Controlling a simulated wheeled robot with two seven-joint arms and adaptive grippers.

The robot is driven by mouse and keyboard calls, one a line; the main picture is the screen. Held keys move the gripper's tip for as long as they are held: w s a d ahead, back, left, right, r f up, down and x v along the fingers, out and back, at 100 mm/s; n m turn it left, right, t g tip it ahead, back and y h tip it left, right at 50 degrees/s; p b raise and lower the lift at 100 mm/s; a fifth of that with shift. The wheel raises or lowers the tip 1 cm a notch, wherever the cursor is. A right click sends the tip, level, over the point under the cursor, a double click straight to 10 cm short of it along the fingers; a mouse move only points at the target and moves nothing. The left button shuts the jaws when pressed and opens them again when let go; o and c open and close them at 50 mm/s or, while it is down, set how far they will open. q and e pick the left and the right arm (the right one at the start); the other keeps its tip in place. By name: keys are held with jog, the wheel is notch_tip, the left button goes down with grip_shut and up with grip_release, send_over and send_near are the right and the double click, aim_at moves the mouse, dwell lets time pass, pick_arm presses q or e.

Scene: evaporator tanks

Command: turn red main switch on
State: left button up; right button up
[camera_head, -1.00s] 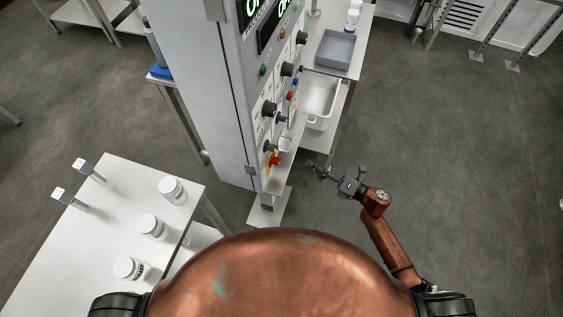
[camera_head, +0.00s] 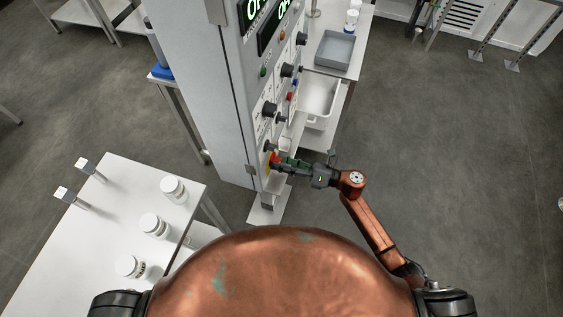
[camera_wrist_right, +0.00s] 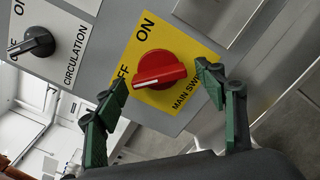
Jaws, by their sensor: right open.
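The red main switch (camera_wrist_right: 160,70) is a red rotary knob on a yellow plate (camera_wrist_right: 188,48) marked ON and OFF. In the right wrist view its white pointer line points to the lower left, toward the OFF lettering. In the head view the switch (camera_head: 273,158) is low on the front of the grey cabinet (camera_head: 200,90). My right gripper (camera_wrist_right: 163,85) is open, with one green finger on each side of the knob and its tips near it. I cannot tell whether they touch it. My right gripper also shows in the head view (camera_head: 283,162). My left gripper is not in view.
A black CIRCULATION knob (camera_wrist_right: 38,42) is left of the switch. Other knobs and buttons sit higher on the cabinet. A white table (camera_head: 110,215) with several white jars stands at the left. A bench with a grey tray (camera_head: 335,48) is behind. The floor at right is clear.

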jog(key=shift+c, duration=0.2)
jog(key=c, duration=1.1)
jog(key=shift+m, duration=0.3)
jog(key=m+p, duration=0.2)
jog(key=m, duration=0.2)
jog(key=m+p, duration=0.2)
jog(key=m, duration=0.3)
jog(key=m+p, duration=0.3)
jog(key=m, duration=0.2)
jog(key=shift+r, duration=0.35)
jog(key=shift+d+m+p, duration=0.1)
jog(key=shift+m+p, duration=0.5)
jog(key=shift+m, duration=1)
jog(key=shift+f, duration=0.1)
